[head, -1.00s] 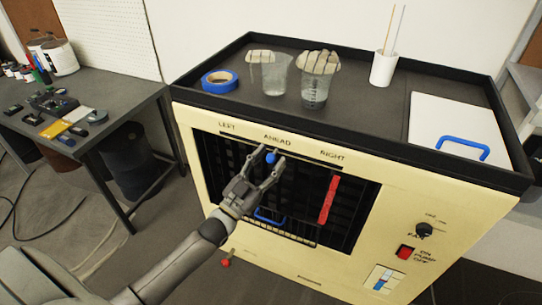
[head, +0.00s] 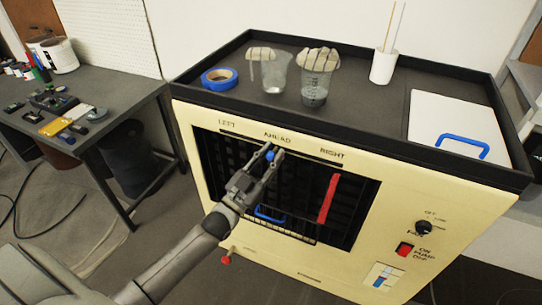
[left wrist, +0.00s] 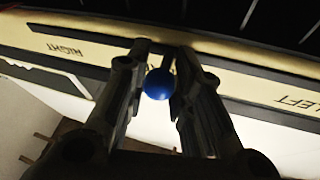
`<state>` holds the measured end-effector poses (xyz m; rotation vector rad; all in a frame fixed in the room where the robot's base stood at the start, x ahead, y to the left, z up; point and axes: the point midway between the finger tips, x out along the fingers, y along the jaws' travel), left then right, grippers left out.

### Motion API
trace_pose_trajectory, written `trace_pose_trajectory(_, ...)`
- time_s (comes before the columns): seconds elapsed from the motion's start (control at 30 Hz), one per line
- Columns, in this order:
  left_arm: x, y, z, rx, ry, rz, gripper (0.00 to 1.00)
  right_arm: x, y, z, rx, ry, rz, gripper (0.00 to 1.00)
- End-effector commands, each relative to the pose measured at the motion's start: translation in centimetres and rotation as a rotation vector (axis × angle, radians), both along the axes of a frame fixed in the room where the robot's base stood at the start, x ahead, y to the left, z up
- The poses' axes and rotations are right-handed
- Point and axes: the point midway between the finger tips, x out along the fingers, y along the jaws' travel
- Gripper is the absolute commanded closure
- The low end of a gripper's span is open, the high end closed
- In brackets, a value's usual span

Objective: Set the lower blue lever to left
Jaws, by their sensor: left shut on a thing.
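A blue ball knob (head: 270,156) sits on the machine's front, just below the AHEAD label and between the LEFT and RIGHT labels. My left gripper (head: 271,153) comes from below left and is shut on this knob. In the left wrist view the blue knob (left wrist: 158,84) shows between the two fingers (left wrist: 160,75). The lever's stem is hidden. My right gripper is not in view.
Below are a blue handle (head: 268,214) and a red bar (head: 328,198) at the dark grille. A pump switch (head: 405,249) and dial (head: 424,227) are at the right. The black tray (head: 345,127) on top holds tape (head: 219,79) and beakers.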

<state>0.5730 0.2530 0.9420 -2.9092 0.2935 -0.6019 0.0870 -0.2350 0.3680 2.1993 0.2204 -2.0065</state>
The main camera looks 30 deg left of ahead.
Motion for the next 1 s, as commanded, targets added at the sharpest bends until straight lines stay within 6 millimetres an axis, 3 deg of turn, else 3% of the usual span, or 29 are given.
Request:
trace_pose_trajectory(0.17, 0.0, 1.1, -0.1, 0.004, 0.0, 0.002, 1.0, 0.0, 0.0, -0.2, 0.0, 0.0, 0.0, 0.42)
trace_pose_trajectory(0.27, -0.1, 2.8, -0.1, 0.006, -0.001, 0.003, 1.0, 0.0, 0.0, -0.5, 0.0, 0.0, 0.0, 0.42)
trace_pose_trajectory(0.7, -0.4, 12.7, -0.2, 0.004, -0.001, 0.002, 1.0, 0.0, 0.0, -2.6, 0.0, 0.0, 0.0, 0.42)
trace_pose_trajectory(1.0, -0.5, 15.4, 0.0, -0.001, -0.001, 0.0, 1.0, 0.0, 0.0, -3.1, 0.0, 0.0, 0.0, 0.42)
